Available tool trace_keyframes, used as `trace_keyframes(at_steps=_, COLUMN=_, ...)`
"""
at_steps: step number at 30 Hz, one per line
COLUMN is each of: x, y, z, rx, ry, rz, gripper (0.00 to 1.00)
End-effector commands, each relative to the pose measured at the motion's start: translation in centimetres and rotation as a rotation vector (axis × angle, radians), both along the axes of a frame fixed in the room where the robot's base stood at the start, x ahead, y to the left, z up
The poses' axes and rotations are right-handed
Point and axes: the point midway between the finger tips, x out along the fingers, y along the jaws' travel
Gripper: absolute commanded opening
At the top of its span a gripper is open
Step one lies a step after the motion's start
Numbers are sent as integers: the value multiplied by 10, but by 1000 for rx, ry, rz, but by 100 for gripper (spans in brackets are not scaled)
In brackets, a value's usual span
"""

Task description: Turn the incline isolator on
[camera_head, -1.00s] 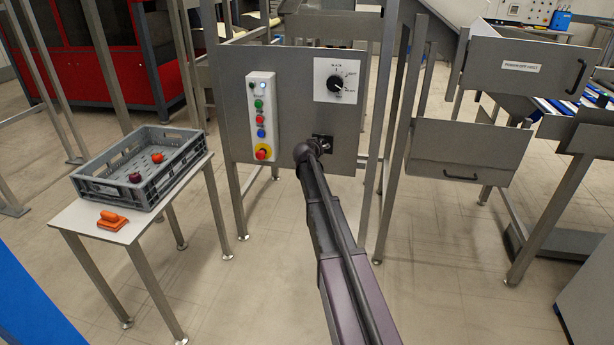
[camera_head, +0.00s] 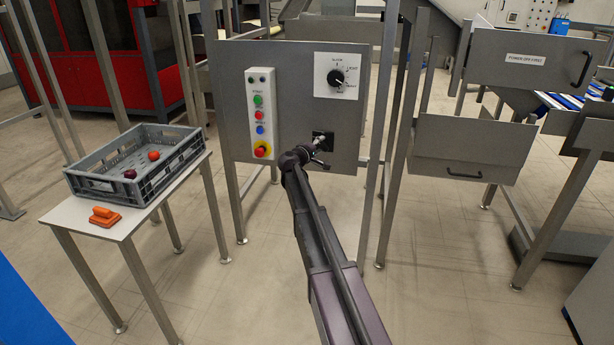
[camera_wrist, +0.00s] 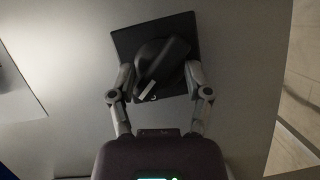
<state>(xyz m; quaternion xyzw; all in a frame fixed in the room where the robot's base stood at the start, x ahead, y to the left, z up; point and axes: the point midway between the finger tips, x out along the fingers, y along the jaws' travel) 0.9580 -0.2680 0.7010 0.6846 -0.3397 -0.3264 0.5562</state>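The incline isolator (camera_head: 323,137) is a black square plate with a black rotary handle, low on the right of the grey control panel. In the wrist view the isolator's handle (camera_wrist: 165,68) lies diagonally, from upper right to lower left, with a pale mark at its lower-left end. My gripper (camera_wrist: 159,77) faces the plate, with one finger on each side of the handle. The fingers are spread and look open; I see no clear grip on the handle. In the head view my gripper (camera_head: 318,153) is just in front of and below the isolator, partly covering it.
The grey panel (camera_head: 300,90) also carries a selector dial (camera_head: 337,77) above the isolator and a white button box (camera_head: 261,115) at left. A table at left holds a grey crate (camera_head: 137,165) and an orange object (camera_head: 104,217). Metal posts stand right of the panel.

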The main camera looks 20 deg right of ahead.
Motion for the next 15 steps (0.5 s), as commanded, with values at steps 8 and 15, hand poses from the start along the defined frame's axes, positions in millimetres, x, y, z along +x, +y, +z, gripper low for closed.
trace_keyframes(at_steps=8, x=-11, y=13, z=-1, rx=-157, ry=107, rz=0, gripper=61)
trace_keyframes(at_steps=15, x=-29, y=41, z=-1, rx=-154, ry=104, rz=0, gripper=61)
